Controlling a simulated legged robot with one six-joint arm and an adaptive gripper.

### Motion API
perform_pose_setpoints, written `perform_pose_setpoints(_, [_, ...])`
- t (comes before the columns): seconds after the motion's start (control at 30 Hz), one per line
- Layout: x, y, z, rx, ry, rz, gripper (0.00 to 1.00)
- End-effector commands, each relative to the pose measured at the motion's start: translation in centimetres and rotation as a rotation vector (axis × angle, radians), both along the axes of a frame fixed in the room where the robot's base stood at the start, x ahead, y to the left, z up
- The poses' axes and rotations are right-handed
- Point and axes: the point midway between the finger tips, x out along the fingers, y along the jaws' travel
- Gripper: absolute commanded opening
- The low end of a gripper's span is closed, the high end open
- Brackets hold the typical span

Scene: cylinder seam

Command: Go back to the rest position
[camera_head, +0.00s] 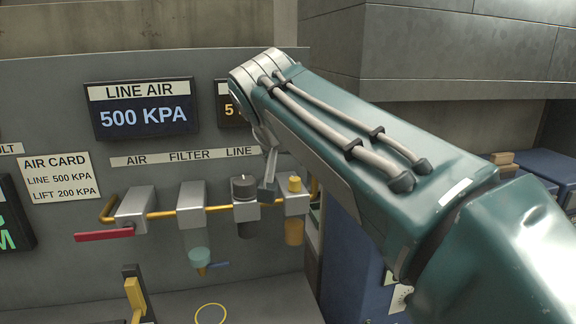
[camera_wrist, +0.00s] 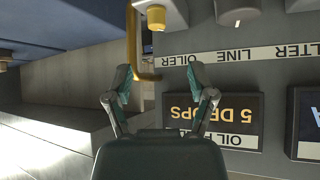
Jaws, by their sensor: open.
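My gripper (camera_wrist: 158,78) is open and empty in the wrist view, its two fingers spread apart in front of the grey panel. The panel appears upside down there, with a yellow pipe (camera_wrist: 134,45) and a yellow-capped fitting (camera_wrist: 156,16) beyond the fingertips. In the head view my green arm reaches from the lower right to the air line on the panel (camera_head: 50,75) and hides most of the gripper. The oiler with a yellow knob (camera_head: 294,185) stands just right of the arm's far end. Touching cannot be told.
The air line carries a red lever (camera_head: 104,235), a filter bowl (camera_head: 197,245) and a regulator with a dark knob (camera_head: 244,187). A display (camera_head: 143,108) reads 500 KPA. A yellow ring (camera_head: 210,314) lies on the bench. Blue cabinets (camera_head: 548,168) stand at right.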

Motion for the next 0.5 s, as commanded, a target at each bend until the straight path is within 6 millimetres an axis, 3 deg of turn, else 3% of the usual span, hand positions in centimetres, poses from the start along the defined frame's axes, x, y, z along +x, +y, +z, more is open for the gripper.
perform_pose_setpoints(0.33, [-0.2, -0.2, 0.0, -0.001, 0.002, 0.000, 0.71])
perform_pose_setpoints(0.5, [-2.5, -3.0, -1.8, -0.013, 0.047, 0.022, 0.71])
